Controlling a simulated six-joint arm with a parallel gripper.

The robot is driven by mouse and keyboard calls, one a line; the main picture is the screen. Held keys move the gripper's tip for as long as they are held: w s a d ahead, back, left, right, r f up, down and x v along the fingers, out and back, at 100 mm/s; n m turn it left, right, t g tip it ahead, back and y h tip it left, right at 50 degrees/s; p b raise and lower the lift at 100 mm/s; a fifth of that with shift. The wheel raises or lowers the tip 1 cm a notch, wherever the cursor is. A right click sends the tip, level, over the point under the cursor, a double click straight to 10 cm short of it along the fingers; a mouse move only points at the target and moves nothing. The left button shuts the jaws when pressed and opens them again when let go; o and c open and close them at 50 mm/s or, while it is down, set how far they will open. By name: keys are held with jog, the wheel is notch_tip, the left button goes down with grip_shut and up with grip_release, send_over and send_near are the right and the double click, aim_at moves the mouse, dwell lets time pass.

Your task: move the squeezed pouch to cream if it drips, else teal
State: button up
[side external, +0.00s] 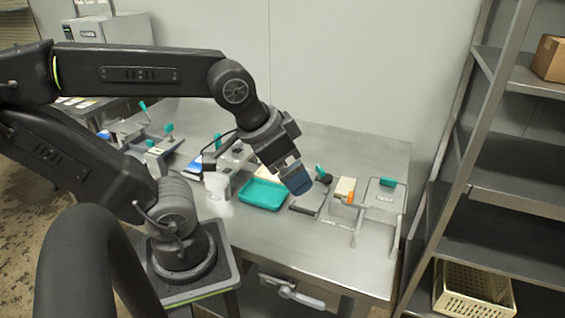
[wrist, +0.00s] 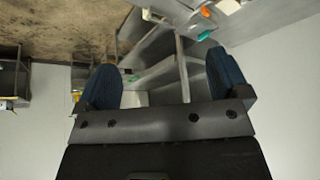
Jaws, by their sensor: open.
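In the side external view my gripper (side external: 298,184) hangs over the table, to the right of the teal tray (side external: 262,196). Its blue fingers are apart with nothing seen between them. In the wrist view the two blue fingers (wrist: 164,80) are also wide apart and empty. A cream surface (side external: 268,173) shows behind the teal tray, mostly hidden by my gripper; I cannot tell its full shape. I cannot make out a pouch being squeezed, nor any drip. A plate marked TEST (side external: 384,199) with a teal clamp handle (side external: 387,182) stands at the right.
A cream block (side external: 345,187) and an orange piece (side external: 351,197) sit left of the TEST plate. A white cup (side external: 217,184) stands left of the teal tray. More teal-handled clamps (side external: 168,128) are at the left. The table front (side external: 290,237) is clear. A metal rack (side external: 455,130) stands right.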

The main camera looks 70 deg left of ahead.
dwell(0.4)
